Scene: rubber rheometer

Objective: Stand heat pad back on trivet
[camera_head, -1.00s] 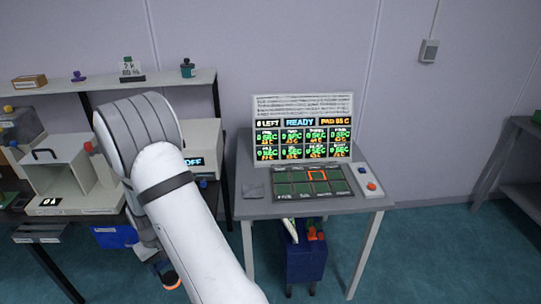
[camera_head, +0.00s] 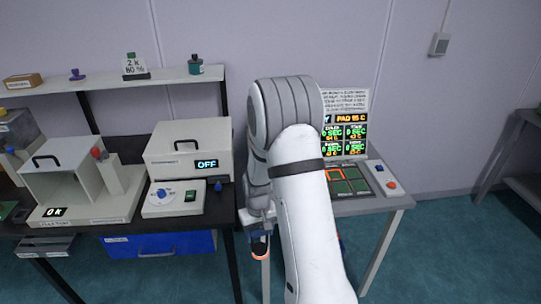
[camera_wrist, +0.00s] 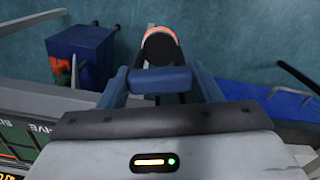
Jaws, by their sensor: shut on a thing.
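My gripper (camera_wrist: 162,70) is shut on a dark, rounded thing with an orange band, likely the heat pad (camera_wrist: 162,42); the pad's far end points away from the jaws. In the head view the pad (camera_head: 260,247) hangs below my wrist, at the left front edge of the small table (camera_head: 385,203). My arm hides much of that table and most of the jaws. I cannot make out the trivet now; a flat grey square seen earlier at the table's left front is behind my arm.
A panel with coloured tiles (camera_head: 350,182) and a screen (camera_head: 346,132) are on the small table. Left is a bench with an oven-like box (camera_head: 188,152) and a blue drawer (camera_head: 165,244). A blue bin (camera_wrist: 83,55) stands on the floor below.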

